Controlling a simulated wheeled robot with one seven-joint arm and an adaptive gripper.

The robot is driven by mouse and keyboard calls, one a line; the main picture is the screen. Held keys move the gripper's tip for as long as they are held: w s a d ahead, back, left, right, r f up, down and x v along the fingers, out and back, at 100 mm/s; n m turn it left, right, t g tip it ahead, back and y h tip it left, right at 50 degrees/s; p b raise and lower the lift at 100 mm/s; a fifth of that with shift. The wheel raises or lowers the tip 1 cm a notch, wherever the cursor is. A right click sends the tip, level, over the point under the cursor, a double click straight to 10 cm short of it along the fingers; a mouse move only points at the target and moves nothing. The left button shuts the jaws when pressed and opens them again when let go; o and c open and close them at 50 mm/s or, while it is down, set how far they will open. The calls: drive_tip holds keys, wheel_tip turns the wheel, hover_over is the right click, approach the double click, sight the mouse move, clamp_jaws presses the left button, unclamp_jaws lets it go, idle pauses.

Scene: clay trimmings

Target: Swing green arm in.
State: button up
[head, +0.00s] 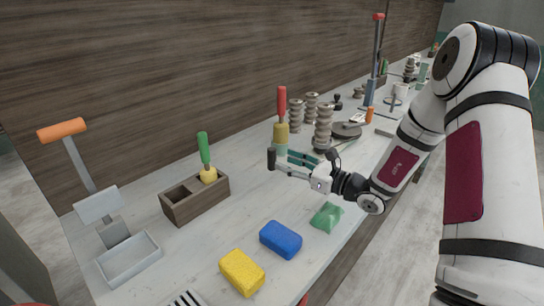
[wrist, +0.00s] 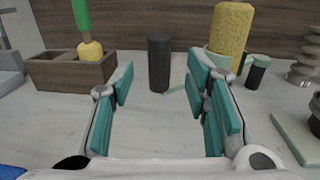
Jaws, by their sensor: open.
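An upright black cylinder, like a handle (wrist: 159,63), stands ahead of my gripper (wrist: 160,76) in the wrist view, seen between its fingertips. The black handle also shows in the head view (head: 271,158), at the tip of my gripper (head: 283,160). My gripper is open, with teal pads apart and nothing held. I cannot tell whether a finger touches the handle.
A wooden box (head: 195,200) with a green-handled tool (head: 204,150) stands left. A yellow sponge in a pale green cup (wrist: 231,35) is behind the right finger. A blue block (head: 281,239), yellow block (head: 242,271) and green crumpled piece (head: 327,216) lie in front. Bare table shows between the fingers.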

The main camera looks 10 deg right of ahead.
sight(272, 156)
drive_tip(key=shift+x, duration=3.15)
clamp_jaws()
